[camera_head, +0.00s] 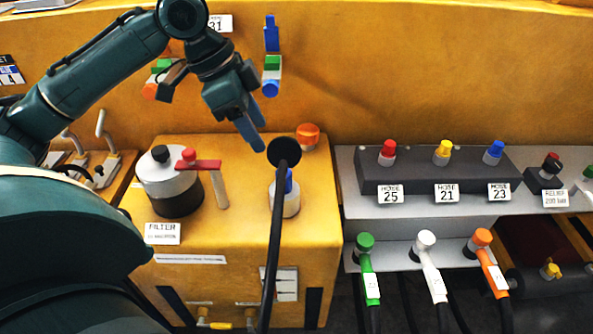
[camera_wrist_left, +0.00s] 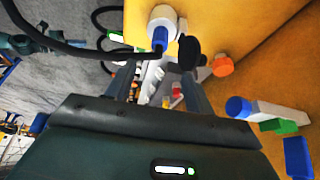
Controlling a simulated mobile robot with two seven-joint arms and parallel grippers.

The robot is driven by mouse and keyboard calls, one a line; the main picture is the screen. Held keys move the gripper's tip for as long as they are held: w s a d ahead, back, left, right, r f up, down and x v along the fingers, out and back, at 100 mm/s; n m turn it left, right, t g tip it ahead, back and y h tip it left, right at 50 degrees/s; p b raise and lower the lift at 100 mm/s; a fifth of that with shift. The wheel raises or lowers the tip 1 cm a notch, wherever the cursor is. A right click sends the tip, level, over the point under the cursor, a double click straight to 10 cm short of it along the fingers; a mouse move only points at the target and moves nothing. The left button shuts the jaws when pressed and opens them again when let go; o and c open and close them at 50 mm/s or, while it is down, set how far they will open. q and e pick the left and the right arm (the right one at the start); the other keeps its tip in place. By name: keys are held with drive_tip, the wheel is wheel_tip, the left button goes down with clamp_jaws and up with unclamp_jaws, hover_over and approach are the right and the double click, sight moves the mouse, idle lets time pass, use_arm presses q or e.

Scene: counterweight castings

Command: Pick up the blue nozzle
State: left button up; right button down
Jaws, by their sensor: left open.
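A blue nozzle (camera_head: 288,181) shows in the head view, standing at a white cylinder (camera_head: 292,204) on the yellow housing. A black hose with a round black disc (camera_head: 284,151) passes in front and hides part of it. In the left wrist view the blue part (camera_wrist_left: 160,38) and white cylinder (camera_wrist_left: 163,15) appear at the top, beyond the fingers, with the black disc (camera_wrist_left: 190,52) beside them. My left gripper (camera_head: 257,128) is open and empty, up and left of the disc; its fingers (camera_wrist_left: 157,80) also show in the wrist view. My right gripper is not in view.
A filter canister (camera_head: 170,182) with a red handle (camera_head: 200,164) stands left of the nozzle. An orange knob (camera_head: 308,134) lies just right. Green (camera_head: 364,243), white (camera_head: 427,239) and orange (camera_head: 482,238) hose nozzles sit at lower right. Blue-tipped fittings (camera_head: 270,89) are on the wall.

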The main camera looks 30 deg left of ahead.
sight(284, 172)
use_arm(q)
drive_tip(key=x, duration=0.6)
drive_tip(key=shift+s+d+f, duration=0.1)
drive_tip(key=shift+d+f, duration=0.1)
drive_tip(key=shift+f, duration=0.2)
drive_tip(key=shift+x, duration=2.95)
drive_tip(key=shift+c, duration=0.5)
clamp_jaws()
